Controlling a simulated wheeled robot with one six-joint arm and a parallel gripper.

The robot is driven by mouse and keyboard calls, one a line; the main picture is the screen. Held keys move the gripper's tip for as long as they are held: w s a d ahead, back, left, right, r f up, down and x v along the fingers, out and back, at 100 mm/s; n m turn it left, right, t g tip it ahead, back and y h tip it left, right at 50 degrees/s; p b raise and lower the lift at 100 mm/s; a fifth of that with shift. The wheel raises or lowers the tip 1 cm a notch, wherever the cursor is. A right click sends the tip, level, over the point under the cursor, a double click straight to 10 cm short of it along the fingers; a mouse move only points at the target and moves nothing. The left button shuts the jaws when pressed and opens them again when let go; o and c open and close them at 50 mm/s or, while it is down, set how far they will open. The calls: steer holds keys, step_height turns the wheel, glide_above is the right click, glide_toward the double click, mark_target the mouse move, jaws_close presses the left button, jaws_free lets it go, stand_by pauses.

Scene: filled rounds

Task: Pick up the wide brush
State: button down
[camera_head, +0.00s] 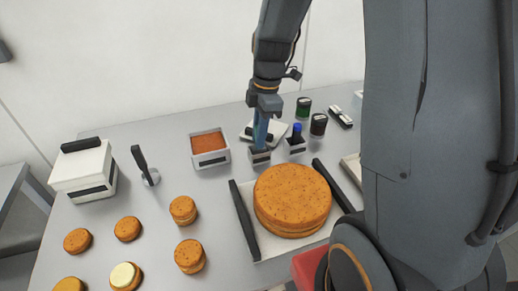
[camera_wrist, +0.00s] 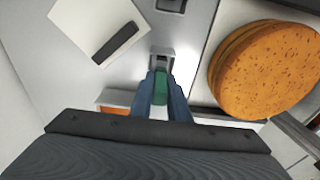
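My gripper (camera_head: 262,143) points down at a small grey holder (camera_head: 260,157) at the back middle of the table. In the wrist view a green handle (camera_wrist: 160,88) sits between the two blue fingers of my gripper (camera_wrist: 161,90), with no gap visible on either side. The handle's lower end and any bristles are hidden, so I cannot tell its width. A blue-handled tool (camera_head: 297,131) stands upright in a second holder (camera_head: 295,146) just to the right, apart from my gripper.
A large round cake (camera_head: 292,195) sits on a white tray with black handles (camera_head: 244,222) in front. A brown-filled container (camera_head: 209,148) stands to the left. Two dark jars (camera_head: 318,124) (camera_head: 304,107) stand to the right. Several small cakes (camera_head: 184,209) lie front left.

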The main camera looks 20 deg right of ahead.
step_height(320, 180, up, 9)
steer(key=shift+r+b, duration=0.1)
steer(key=shift+b, duration=1.1)
steer(key=shift+r, duration=0.4)
stand_by(1.3)
